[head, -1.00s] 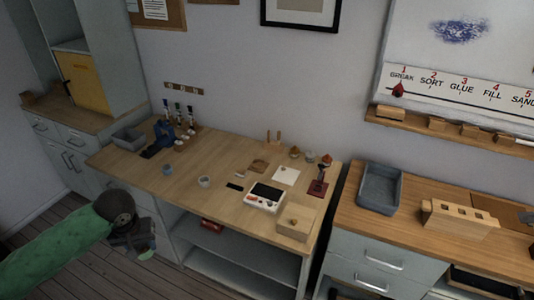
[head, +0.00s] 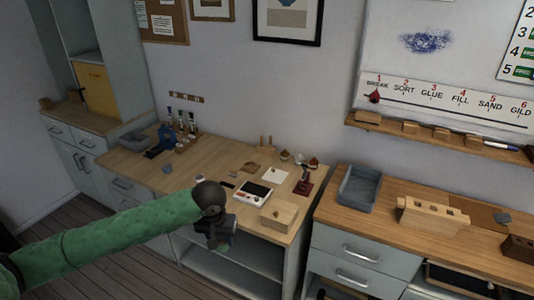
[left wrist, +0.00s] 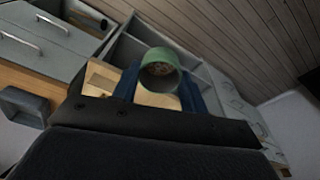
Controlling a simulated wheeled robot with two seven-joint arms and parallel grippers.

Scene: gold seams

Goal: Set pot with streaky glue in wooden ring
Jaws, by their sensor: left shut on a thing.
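My left gripper (head: 221,243) is shut on a small green round pot (left wrist: 160,80), held between its two blue fingers in the left wrist view. The pot's open mouth faces that camera and shows a brownish, speckled inside. In the head view the gripper hangs in front of the workbench (head: 140,170), over its front edge area, and only a bit of the pot shows. I cannot make out glue streaks or pick out the wooden ring for certain. My right gripper is not in view.
A second bench holds a grey tray (head: 360,186) and a slotted wooden block (head: 432,215).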

